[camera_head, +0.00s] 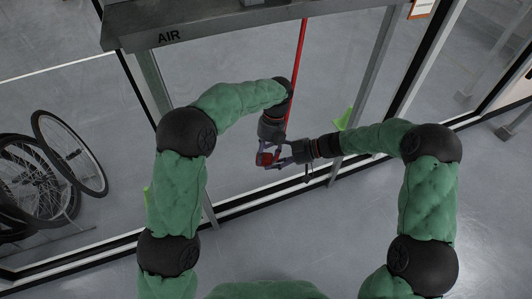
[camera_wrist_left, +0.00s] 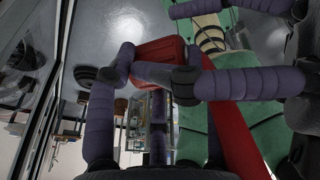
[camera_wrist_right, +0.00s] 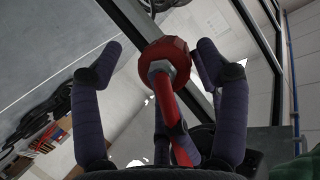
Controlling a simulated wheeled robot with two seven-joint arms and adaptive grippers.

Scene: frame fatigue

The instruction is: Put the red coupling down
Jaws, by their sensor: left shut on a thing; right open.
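The red coupling (camera_head: 264,160) is held in the air near the middle of the head view. My left gripper (camera_head: 267,150) points down and is shut on it. In the left wrist view the red coupling (camera_wrist_left: 160,50) shows as a red block between the fingers. My right gripper (camera_head: 290,158) comes in from the right, close beside it. In the right wrist view its fingers are spread, with the red coupling (camera_wrist_right: 168,58) and its grey nut between them. I cannot tell whether they touch it. Fingers partly hide the coupling in the head view.
A red hose (camera_head: 299,60) hangs from the overhead beam (camera_head: 230,30) marked AIR, passing close by my left gripper. Grey posts of a frame (camera_head: 372,70) stand on either side. Bicycle wheels (camera_head: 68,150) are at the left. Grey floor is clear in front.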

